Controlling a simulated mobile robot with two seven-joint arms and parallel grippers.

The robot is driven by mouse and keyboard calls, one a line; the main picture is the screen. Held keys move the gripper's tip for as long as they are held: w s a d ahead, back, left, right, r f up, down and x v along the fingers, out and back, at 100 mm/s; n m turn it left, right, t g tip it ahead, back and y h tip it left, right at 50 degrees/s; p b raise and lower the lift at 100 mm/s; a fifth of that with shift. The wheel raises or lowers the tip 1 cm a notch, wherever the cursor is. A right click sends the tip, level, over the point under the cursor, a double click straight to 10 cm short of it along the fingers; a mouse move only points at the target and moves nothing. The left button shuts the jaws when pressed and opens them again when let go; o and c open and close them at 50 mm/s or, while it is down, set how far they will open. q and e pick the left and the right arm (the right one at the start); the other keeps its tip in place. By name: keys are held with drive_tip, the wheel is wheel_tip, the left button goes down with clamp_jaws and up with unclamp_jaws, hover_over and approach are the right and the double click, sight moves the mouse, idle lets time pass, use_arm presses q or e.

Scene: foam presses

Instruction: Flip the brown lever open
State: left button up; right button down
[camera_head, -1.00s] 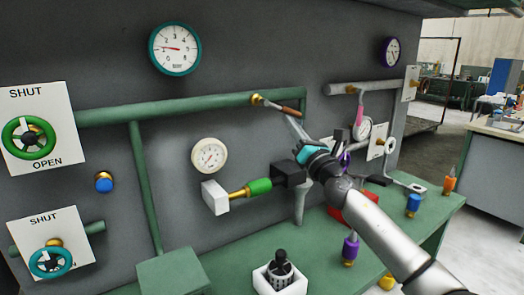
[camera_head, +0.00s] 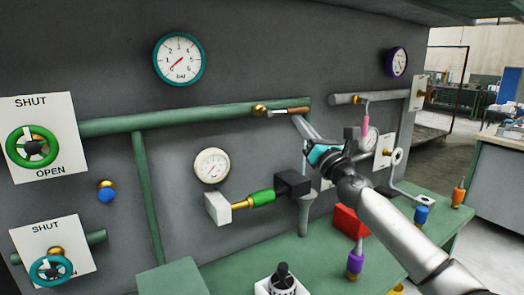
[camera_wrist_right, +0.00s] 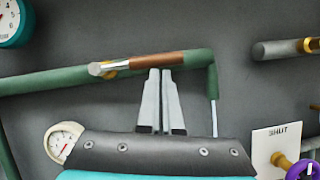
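The brown lever (camera_head: 298,110) sits on the brass-fitted valve (camera_head: 259,110) of the green pipe and lies nearly in line with it, pointing right. In the right wrist view the brown lever (camera_wrist_right: 157,60) runs almost level across the pipe. My right gripper (camera_head: 297,118) is at the lever's outer part, just below it. In the wrist view the right gripper (camera_wrist_right: 160,71) has its two fingers close together, nothing visible between them, tips at the lever's lower edge. I cannot tell whether they touch it. My left gripper is not in view.
A teal-rimmed gauge (camera_head: 179,58) hangs above the pipe, its needle pointing down-left. A white gauge (camera_head: 212,166) and a green-handled valve (camera_head: 261,197) are below. A grey pipe (camera_head: 345,99) lies to the right. A red block (camera_head: 349,222) stands on the green bench.

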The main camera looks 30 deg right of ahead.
drive_tip(key=shift+d, duration=0.1)
drive_tip(key=s+f+b, duration=0.6)
drive_tip(key=s+f, duration=0.2)
drive_tip(key=shift+s+d, duration=0.15)
drive_tip(key=shift+d, duration=0.05)
idle(0.8)
drive_tip(key=shift+f, duration=0.1)
idle(0.5)
